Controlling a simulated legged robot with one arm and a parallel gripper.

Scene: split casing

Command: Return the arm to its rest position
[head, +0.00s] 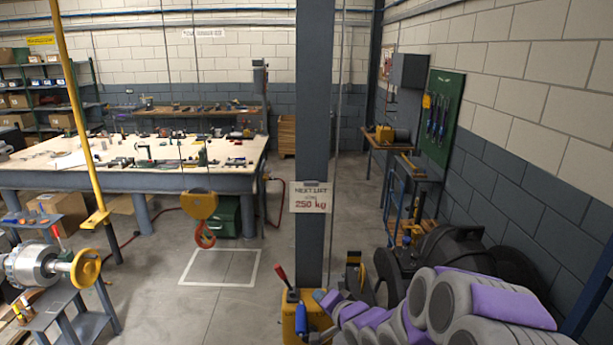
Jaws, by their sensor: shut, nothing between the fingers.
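My arm, in grey and purple segments, comes in from the lower right of the head view and narrows toward the bottom middle. My gripper (322,297) is the small far end of it. It is shut and empty, low in front of the foot of the grey column. Its fingers are small and partly lost against the yellow base behind them.
A grey column (314,130) with a 250 kg sign stands close ahead. A yellow hook block (199,206) hangs over a marked floor square (220,267). A workbench (60,180) and valve stand (62,318) are left. Dark round equipment (455,250) is right. The middle floor is clear.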

